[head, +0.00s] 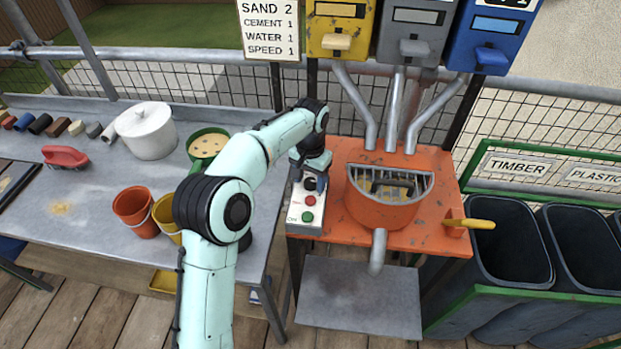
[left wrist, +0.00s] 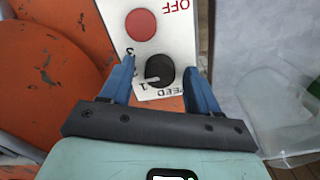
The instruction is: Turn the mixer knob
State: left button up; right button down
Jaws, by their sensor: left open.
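The black mixer knob (left wrist: 163,66) sits on the white control panel (left wrist: 178,35), with SPEED lettering and small numbers beside it. Its pale pointer mark faces the number side, near the 1; the exact setting is hard to tell. My left gripper (left wrist: 159,72) is open, with one blue finger on each side of the knob; I cannot tell whether they touch it. In the head view my left gripper (head: 312,168) is over the top of the control panel (head: 293,213) and partly hides the knob. The orange mixer (head: 382,212) stands right of the panel. My right gripper is not in view.
The panel also carries a red OFF button (head: 310,200) and a green ON button (head: 307,216). A sign (head: 268,28) reads SAND 2, CEMENT 1, WATER 1, SPEED 1. Metal chutes (head: 393,110) stand behind the mixer. A grey workbench (head: 75,200) with pots is at left.

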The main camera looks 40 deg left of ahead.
pick_arm(q)
jog(key=c, duration=1)
jog(key=shift+c, duration=0.2)
jog(key=shift+n, duration=0.3)
jog(key=n+p, duration=0.2)
jog(key=shift+r+n, duration=0.15)
jog(key=shift+n, duration=0.25)
jog(key=n+p, duration=0.2)
jog(key=n, duration=0.1)
jog(key=shift+n+p, duration=0.6)
jog(key=shift+n, duration=0.6)
